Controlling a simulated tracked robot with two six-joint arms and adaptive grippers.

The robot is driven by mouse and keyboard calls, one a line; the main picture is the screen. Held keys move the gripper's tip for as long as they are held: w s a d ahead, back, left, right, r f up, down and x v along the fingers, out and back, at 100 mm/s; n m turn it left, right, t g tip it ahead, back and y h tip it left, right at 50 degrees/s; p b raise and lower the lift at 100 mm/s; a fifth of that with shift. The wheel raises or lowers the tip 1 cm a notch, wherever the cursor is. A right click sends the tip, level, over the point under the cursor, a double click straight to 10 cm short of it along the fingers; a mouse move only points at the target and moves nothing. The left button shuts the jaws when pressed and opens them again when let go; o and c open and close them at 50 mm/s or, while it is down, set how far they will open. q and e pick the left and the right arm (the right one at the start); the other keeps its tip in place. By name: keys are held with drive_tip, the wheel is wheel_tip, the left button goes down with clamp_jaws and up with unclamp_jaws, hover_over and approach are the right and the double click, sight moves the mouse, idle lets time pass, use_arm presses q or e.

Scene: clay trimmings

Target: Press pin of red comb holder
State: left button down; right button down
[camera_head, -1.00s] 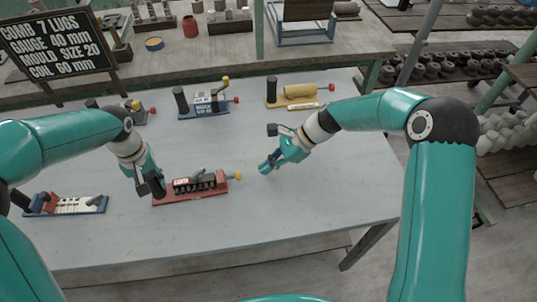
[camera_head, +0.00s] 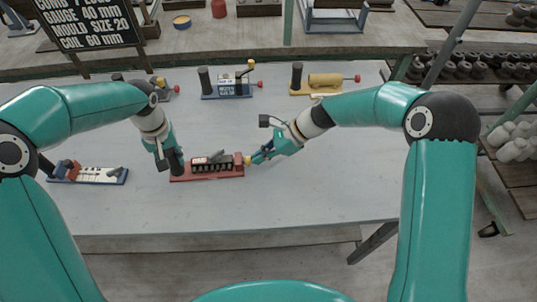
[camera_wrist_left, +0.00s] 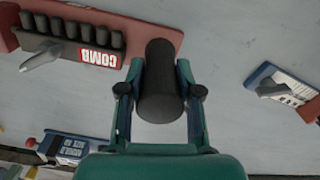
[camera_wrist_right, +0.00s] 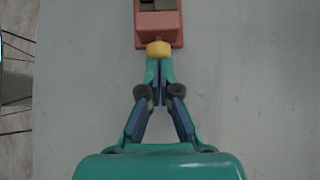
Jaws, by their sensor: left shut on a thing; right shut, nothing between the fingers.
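The red comb holder (camera_head: 205,176) lies on the table with a row of black comb lugs and a COMB label, clear in the left wrist view (camera_wrist_left: 118,24). My left gripper (camera_head: 174,166) is shut on its upright black post (camera_wrist_left: 160,85) at the left end. The yellow-tipped pin (camera_wrist_right: 159,49) sticks out of the right end, towards my right gripper. My right gripper (camera_wrist_right: 158,64) is shut and empty, its closed fingertips at the pin's yellow tip, seemingly touching it. In the head view my right gripper (camera_head: 256,158) points left at the pin.
A blue holder with white keys (camera_head: 95,175) lies at the left. A blue holder (camera_head: 228,94) and a yellow holder (camera_head: 318,91) stand at the back, with another partly hidden behind my left arm. A black sign (camera_head: 88,22) stands back left. The front right of the table is clear.

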drive_tip(key=shift+a, duration=0.25)
use_arm(q)
drive_tip(key=shift+d, duration=0.15)
use_arm(e)
drive_tip(key=shift+s, duration=0.1)
drive_tip(key=d, duration=0.5)
drive_tip(key=shift+w+r, duration=0.2)
drive_tip(key=shift+w, duration=0.05)
drive_tip(key=v, duration=0.9)
use_arm(q)
drive_tip(key=c, duration=0.7)
unclamp_jaws()
